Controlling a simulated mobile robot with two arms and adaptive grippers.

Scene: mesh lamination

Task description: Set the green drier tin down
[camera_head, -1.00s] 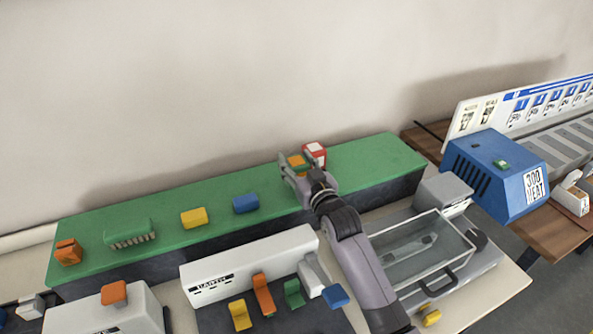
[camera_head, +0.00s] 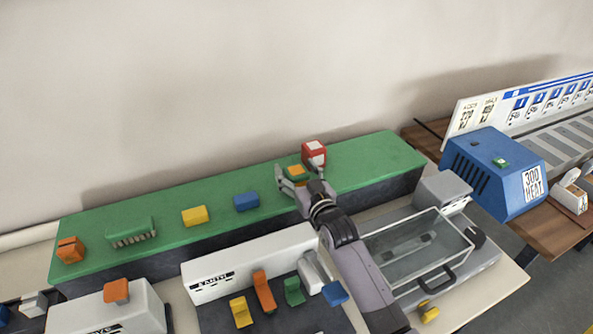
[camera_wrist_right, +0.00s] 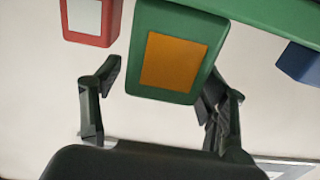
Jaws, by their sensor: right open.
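The green drier tin (camera_wrist_right: 172,55) has an orange label and fills the upper middle of the right wrist view. In the head view its orange patch (camera_head: 296,171) shows on the green shelf top (camera_head: 356,164), just beyond my right gripper (camera_head: 298,184). The tin seems to stand on the shelf; its base is hard to see. In the right wrist view my right gripper (camera_wrist_right: 165,85) is open, with one finger on each side of the tin's near end. A clear gap shows at the left finger. My left gripper is not in view.
A red tin (camera_head: 314,153) with a white label stands close beside the green tin. A blue block (camera_head: 246,202) and a yellow block (camera_head: 194,215) lie to the left. A glass-walled tray (camera_head: 417,250) sits below right. The shelf's right end is clear.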

